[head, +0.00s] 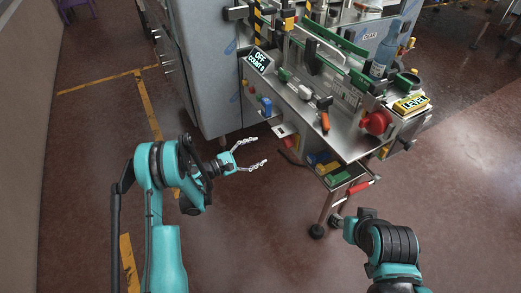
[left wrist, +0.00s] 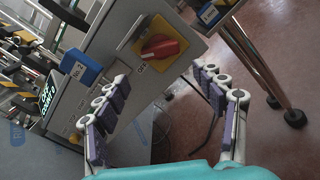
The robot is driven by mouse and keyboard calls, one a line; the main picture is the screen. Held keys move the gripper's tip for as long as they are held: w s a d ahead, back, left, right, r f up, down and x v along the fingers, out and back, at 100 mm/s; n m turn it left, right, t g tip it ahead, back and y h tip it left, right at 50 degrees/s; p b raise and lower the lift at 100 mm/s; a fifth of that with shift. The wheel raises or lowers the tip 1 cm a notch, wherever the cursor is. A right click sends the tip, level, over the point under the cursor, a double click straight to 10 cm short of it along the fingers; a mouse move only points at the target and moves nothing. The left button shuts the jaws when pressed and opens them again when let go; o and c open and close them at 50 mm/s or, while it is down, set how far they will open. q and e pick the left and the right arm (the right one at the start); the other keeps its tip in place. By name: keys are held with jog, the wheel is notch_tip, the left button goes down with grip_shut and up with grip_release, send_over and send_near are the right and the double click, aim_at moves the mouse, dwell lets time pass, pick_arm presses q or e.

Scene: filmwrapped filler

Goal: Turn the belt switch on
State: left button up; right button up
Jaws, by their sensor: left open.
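A red rotary knob (left wrist: 162,47) on a yellow square plate is set in the machine's grey side panel, in the left wrist view. A small label, seemingly OFF, is beside its plate. The knob also shows small and red in the head view (head: 289,142). A display (head: 259,61) on the machine reads OFF and COUNT 0; it also shows in the left wrist view (left wrist: 47,98). My left gripper (head: 260,151) is open and empty, left of the panel, its fingers pointing at it and apart from the knob.
A blue block-like part (left wrist: 80,68) sticks out from the panel near the knob. An orange-handled tool (head: 324,118), a red round part (head: 376,122) and a blue bottle (head: 385,52) are on the machine. A grey cabinet (head: 205,70) stands behind. Floor left of my gripper is clear.

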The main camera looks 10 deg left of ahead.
aim_at(283, 140)
pick_arm(q)
jog(key=shift+w+d+m, duration=0.1)
jog(key=shift+d+m, duration=0.05)
jog(key=shift+m, duration=0.45)
jog(key=c, duration=0.3)
jog(key=w+d+m, duration=0.2)
jog(key=d+m, duration=0.1)
jog(key=m, duration=0.2)
jog(key=w+d+m, duration=0.2)
jog(key=d+m, duration=0.1)
jog(key=m, duration=0.3)
jog(key=w+d+m, duration=0.3)
jog(key=m, duration=0.2)
jog(key=shift+f+m, duration=0.1)
jog(key=shift+m, duration=0.3)
jog(key=shift+w+d, duration=0.35)
jog(key=shift+d, duration=0.1)
grip_shut()
